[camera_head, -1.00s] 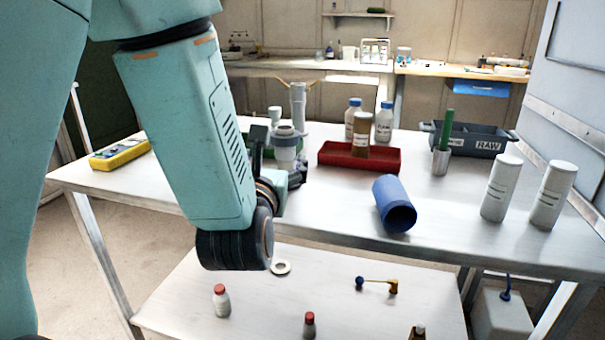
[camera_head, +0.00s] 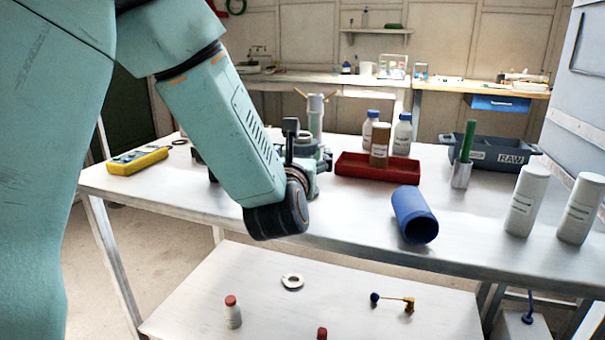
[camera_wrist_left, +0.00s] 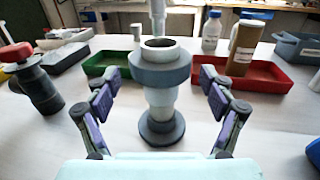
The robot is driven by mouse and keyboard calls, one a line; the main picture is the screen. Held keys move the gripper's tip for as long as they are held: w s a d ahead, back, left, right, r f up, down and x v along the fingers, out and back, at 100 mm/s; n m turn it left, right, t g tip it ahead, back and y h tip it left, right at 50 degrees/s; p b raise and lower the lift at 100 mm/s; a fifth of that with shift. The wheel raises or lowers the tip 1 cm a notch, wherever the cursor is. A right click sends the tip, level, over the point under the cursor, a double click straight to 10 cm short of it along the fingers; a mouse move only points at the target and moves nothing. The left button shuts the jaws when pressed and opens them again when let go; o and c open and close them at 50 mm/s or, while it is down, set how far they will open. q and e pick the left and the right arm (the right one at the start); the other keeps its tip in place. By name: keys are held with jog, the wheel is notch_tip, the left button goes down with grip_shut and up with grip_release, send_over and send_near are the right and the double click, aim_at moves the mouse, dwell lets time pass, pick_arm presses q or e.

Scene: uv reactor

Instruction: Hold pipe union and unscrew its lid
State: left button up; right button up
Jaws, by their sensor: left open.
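The pipe union (camera_wrist_left: 162,70) stands upright on the table in the left wrist view. It has a wide blue-grey collar with an open top, a pale narrower body and a dark round foot. My left gripper (camera_wrist_left: 160,92) is open, with one finger on each side of the union's upper part; gaps show between fingers and collar. In the head view, my left forearm and wrist hide most of the gripper, and only part of the union (camera_head: 306,141) shows behind them. My right gripper is not in view.
A red-knobbed dark fitting (camera_wrist_left: 30,80) stands left of the union. A blue cylinder (camera_head: 414,213) lies to the right. The table's front middle is clear.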

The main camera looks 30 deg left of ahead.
pick_arm(q)
jog(key=shift+d+r, duration=0.1)
jog(key=shift+c, duration=1.4)
jog(key=c, duration=1.1)
notch_tip(320, 180, up, 10)
jog(key=p, duration=0.3)
jog(key=shift+p, duration=0.35)
jog(key=o, duration=0.8)
grip_shut()
